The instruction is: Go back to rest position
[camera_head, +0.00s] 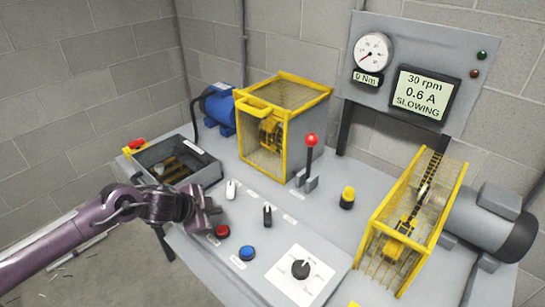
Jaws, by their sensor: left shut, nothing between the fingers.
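My left arm comes in from the left, purple with a dark wrist. My left gripper (207,208) is shut and empty. In the picture it lies just in front of the dark open tray and left of the red button (222,231). I cannot tell whether it touches the panel. My right gripper is not in view.
The grey bench holds a dark tray (211,172), white switch (230,189), black switch (267,215), blue button (246,253), black knob (300,269), red-topped lever (311,141) and yellow button (347,197). The display (423,93) reads "30 rpm 0.6 A SLOWING".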

